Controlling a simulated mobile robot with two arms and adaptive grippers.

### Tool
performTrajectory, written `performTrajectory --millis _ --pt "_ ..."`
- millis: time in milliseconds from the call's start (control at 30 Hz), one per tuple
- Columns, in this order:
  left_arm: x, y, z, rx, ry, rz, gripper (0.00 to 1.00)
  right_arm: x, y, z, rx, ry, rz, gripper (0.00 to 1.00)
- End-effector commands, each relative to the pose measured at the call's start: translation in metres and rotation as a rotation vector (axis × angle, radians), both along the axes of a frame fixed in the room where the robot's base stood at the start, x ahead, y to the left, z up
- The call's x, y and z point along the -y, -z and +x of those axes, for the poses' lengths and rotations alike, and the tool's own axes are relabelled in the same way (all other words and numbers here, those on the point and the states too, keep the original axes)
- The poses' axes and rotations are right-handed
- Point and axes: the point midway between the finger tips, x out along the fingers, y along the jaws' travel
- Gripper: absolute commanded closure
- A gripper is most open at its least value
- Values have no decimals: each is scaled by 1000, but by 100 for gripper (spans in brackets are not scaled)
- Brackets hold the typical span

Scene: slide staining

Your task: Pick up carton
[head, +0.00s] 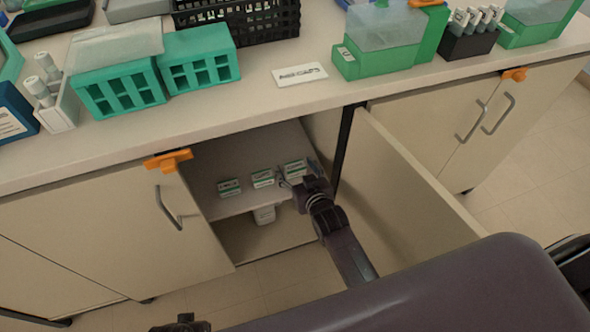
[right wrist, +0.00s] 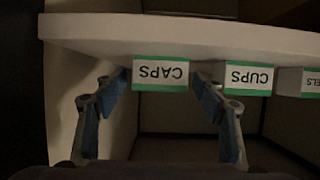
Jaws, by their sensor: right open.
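Three small white-and-green cartons stand in a row on the shelf of the open cabinet. The rightmost in the head view (head: 295,169) is labelled CAPS in the right wrist view (right wrist: 161,73), where labels appear upside down. The CUPS carton (right wrist: 249,77) is the middle one in the head view (head: 262,179). The third carton (head: 229,188) shows only partly in the wrist view, its label ending in "ELS". My right gripper (head: 300,177) is open, with its fingers on either side of the CAPS carton; contact is unclear. A dark part at the bottom edge looks like my left gripper (head: 180,323); its jaws are unclear.
The shelf (head: 235,158) is inside the cabinet, between the left door (head: 120,245) and the open right door (head: 400,185), close to my right arm. Green racks (head: 119,90) and a label card (head: 299,75) are on the counter above.

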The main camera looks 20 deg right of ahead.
Motion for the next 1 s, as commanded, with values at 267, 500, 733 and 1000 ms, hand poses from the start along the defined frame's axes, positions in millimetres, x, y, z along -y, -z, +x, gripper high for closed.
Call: performTrajectory --millis 267,500,733,1000 --pt "0 0 0 -1 0 0 87 0 0 0 0 0 0 51" --pt "0 0 0 0 0 1 87 0 0 0 0 0 0 77" --pt "0 0 0 0 0 1 87 0 -1 0 1 0 0 78" --pt "-1 9 -5 -6 2 1 87 0 -14 0 2 0 0 78"
